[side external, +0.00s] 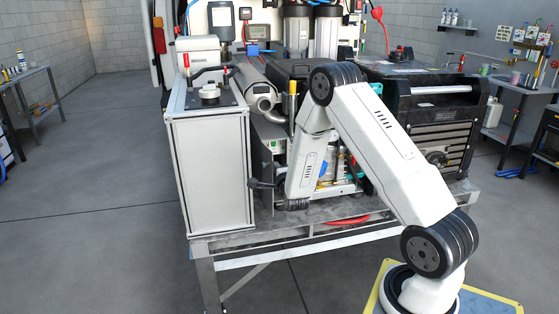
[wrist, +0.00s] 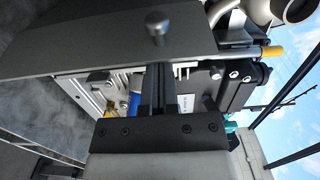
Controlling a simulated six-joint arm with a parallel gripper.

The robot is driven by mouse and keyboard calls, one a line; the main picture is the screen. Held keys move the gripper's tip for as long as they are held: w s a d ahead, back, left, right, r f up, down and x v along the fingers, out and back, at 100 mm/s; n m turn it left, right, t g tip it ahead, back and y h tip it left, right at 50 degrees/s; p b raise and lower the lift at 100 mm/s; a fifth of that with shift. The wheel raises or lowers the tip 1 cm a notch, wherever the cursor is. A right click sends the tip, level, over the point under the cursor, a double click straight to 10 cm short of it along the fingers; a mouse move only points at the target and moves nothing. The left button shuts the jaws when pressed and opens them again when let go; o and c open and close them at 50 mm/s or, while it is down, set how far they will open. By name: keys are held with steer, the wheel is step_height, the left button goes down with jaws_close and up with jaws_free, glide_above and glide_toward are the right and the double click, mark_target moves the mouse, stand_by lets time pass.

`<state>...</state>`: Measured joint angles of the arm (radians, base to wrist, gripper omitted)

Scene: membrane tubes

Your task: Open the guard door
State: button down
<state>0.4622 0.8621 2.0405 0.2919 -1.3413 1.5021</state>
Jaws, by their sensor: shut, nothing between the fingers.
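A dark grey panel with a round knob (wrist: 157,22) spans the top of the wrist view; it looks like the guard door (wrist: 75,48), but I cannot tell for certain. In the wrist view, my gripper (wrist: 157,70) has its fingers together and empty, pointing at the panel just below the knob. I cannot tell whether the fingertips touch the panel. The panel's hinge and latch cannot be made out.
Hoses and fittings (wrist: 215,72) lie behind the panel's edge. A black generator-like unit (side external: 435,125) stands right of my arm. A metal bench frame (side external: 325,235) carries everything, with a red hose (side external: 345,220) on it. Open floor (side external: 90,200) lies to the left.

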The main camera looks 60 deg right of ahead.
steer(key=shift+w+a, duration=0.5)
steer(key=shift+a, duration=0.35)
steer(key=s+a, duration=0.4)
steer(key=a, duration=0.5)
stand_by(0.4)
steer(key=shift+a, duration=0.1)
